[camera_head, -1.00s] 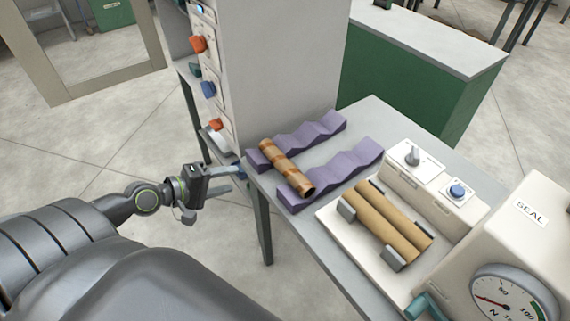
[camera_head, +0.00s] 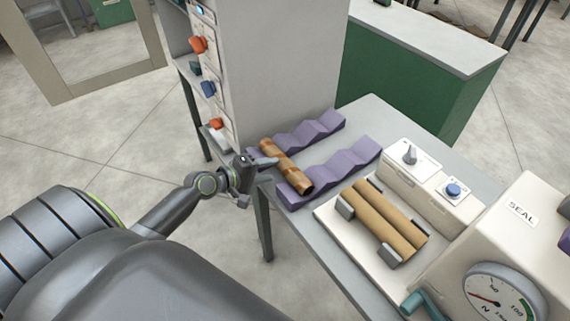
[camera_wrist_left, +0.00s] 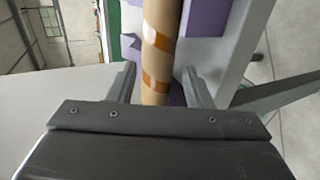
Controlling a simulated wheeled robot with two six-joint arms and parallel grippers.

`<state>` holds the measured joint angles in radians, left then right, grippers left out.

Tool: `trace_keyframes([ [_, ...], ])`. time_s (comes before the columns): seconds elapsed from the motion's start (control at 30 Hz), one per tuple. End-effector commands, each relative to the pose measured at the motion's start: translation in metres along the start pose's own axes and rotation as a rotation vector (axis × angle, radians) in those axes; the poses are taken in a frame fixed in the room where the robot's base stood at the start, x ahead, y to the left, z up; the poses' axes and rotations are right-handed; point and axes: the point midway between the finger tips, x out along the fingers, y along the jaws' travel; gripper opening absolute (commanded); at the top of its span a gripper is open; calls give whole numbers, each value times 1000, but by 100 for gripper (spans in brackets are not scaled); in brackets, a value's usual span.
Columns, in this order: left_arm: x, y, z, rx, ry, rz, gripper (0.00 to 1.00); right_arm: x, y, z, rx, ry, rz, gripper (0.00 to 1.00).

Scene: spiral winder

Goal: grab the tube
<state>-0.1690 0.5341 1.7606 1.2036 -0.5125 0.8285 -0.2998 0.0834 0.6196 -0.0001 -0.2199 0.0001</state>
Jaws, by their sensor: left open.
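The tube (camera_head: 287,166) is brown cardboard with an orange-brown spiral band. It lies across two purple notched racks (camera_head: 330,165) on the grey table. In the left wrist view the tube (camera_wrist_left: 161,45) runs up the middle, between the two open fingers. My left gripper (camera_head: 268,163) is at the near left side of the tube, its fingers reaching toward it. In the left wrist view the fingers (camera_wrist_left: 160,85) stand apart on either side of the tube, with a gap on each side. Whether they are level with the tube is unclear. My right gripper is not in view.
A white machine with two tan rollers (camera_head: 385,222), a knob, a blue button and a gauge (camera_head: 503,296) stands right of the racks. A tall grey cabinet (camera_head: 285,60) with coloured controls rises behind the gripper. The racks' other notches are empty.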

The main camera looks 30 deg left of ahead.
Motion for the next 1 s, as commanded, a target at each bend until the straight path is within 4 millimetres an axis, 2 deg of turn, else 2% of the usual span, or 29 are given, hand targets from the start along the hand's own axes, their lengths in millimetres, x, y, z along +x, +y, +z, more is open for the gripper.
trace_keyframes([
  [0.3, 42, 3, 2, -2, 0, 1, 46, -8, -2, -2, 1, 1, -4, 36],
  [0.4, 48, 2, 2, -2, -1, 1, 46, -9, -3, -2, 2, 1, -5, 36],
  [0.63, 48, 2, 2, 0, 0, 1, 46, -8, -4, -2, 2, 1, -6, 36],
  [0.87, 48, 2, 2, 0, 0, 1, 17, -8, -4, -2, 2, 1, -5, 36],
  [1.0, 48, 2, 2, 0, 0, 1, 17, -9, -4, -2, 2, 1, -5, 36],
])
